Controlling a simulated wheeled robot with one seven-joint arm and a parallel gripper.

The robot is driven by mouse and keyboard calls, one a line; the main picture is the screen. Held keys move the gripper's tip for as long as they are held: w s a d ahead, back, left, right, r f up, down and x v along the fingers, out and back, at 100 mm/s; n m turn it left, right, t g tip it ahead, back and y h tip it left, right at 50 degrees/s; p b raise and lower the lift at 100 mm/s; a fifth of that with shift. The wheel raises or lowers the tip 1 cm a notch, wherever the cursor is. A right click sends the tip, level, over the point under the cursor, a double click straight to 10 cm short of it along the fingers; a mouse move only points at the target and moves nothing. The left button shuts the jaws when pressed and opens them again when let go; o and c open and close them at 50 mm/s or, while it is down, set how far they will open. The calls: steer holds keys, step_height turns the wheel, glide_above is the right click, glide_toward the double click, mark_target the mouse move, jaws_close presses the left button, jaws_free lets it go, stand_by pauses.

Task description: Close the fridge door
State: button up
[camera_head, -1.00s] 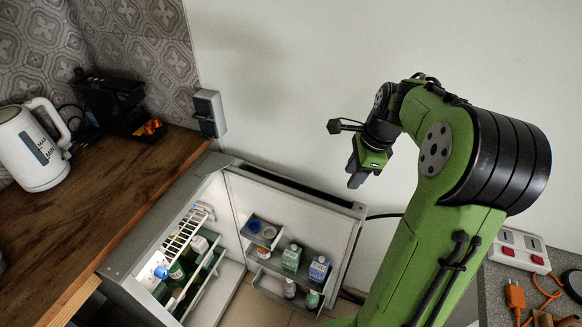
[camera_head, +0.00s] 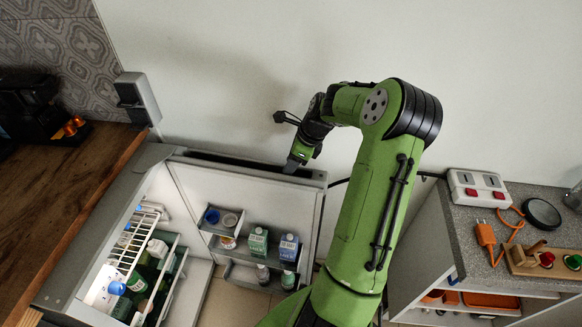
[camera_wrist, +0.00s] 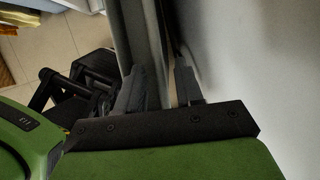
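The small fridge (camera_head: 62,268) stands open below the wooden counter. Its white door (camera_head: 195,190) is swung wide, with its inner face and shelves showing and its back towards the wall. My gripper (camera_head: 291,166) is at the door's top edge, near its free right end. In the wrist view my gripper (camera_wrist: 162,78) is open, its two fingers apart, with the grey door edge (camera_wrist: 145,35) running down towards the gap between them. I cannot tell whether the fingers touch the door.
Door shelves hold cartons (camera_head: 258,242) and small bottles; a white rack (camera_head: 132,245) and bottles sit inside the fridge. A black machine (camera_head: 35,105) stands on the wooden counter (camera_head: 75,175). A grey-topped cabinet (camera_head: 455,235) with a power strip (camera_head: 478,188) is at right. Tiled floor shows between.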

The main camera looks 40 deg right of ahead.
steer(key=shift+f, duration=0.25)
steer(key=shift+a, duration=0.1)
steer(key=shift+c, duration=0.4)
steer(key=shift+r, duration=0.1)
jaws_close()
stand_by(0.7)
